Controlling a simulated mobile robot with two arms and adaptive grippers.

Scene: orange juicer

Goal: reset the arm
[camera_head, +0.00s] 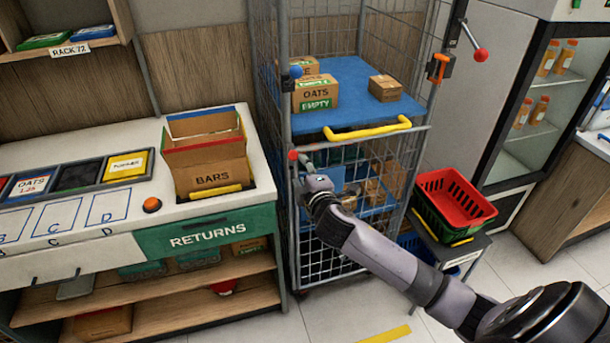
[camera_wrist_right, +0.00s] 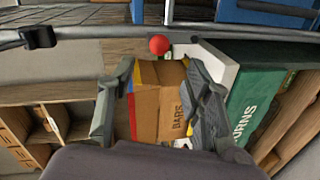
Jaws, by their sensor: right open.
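My right arm reaches in from the lower right in the head view. Its gripper (camera_head: 306,162) is at the front left edge of the wire roll cage (camera_head: 289,225), close to a red ball knob (camera_head: 292,155). In the right wrist view the gripper (camera_wrist_right: 160,68) is open, with its two fingers apart and nothing held between them. The red knob (camera_wrist_right: 159,45) shows just beyond the fingertips. The BARS box (camera_wrist_right: 158,110) shows in the background between the fingers. I cannot tell whether the gripper touches the cage. My left gripper is not in view.
The cage's blue shelf (camera_head: 350,75) carries an OATS box (camera_head: 316,92) and other cartons. The counter left of it holds the BARS box (camera_head: 212,170). A red basket (camera_head: 455,200) stands right of the cage. Open floor (camera_head: 335,310) lies in front of the cage.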

